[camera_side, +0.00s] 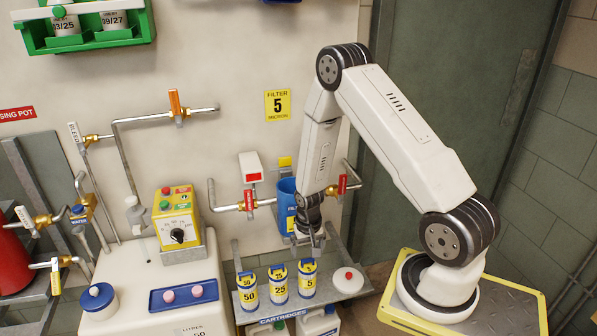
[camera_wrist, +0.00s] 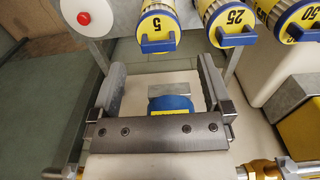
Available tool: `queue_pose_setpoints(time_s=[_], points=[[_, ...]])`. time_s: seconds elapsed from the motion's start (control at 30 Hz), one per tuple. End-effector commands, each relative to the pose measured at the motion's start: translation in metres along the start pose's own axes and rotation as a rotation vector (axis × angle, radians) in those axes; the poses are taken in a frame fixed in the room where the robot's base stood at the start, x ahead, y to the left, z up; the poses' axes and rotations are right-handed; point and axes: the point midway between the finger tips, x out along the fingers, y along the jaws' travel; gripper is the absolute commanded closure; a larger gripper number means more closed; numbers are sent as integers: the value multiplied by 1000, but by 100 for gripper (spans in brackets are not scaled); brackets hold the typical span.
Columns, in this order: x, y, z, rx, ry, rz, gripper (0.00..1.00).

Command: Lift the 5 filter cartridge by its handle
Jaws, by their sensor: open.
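My gripper (camera_side: 309,243) is above the 5 cartridge in the side view, pointing down. In the wrist view my gripper (camera_wrist: 162,62) is open, its two fingers wide apart, with the handle just beyond the fingertips. Nothing is held.
The 25 cartridge (camera_side: 278,284) and 50 cartridge (camera_side: 249,291) stand to the left. A blue filter housing (camera_side: 285,196) and red-handled valves are close behind my wrist. A blue round object (camera_wrist: 170,103) shows between the fingers.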

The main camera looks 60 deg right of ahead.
Motion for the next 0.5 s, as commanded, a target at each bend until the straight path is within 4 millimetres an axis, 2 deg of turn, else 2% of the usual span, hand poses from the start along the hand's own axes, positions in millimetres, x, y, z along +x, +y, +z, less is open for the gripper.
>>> queue_pose_setpoints(time_s=[0.33, 0.5], points=[[8, 3, -1, 14, -4, 1, 0], [18, 3, -1, 13, -5, 2, 0]])
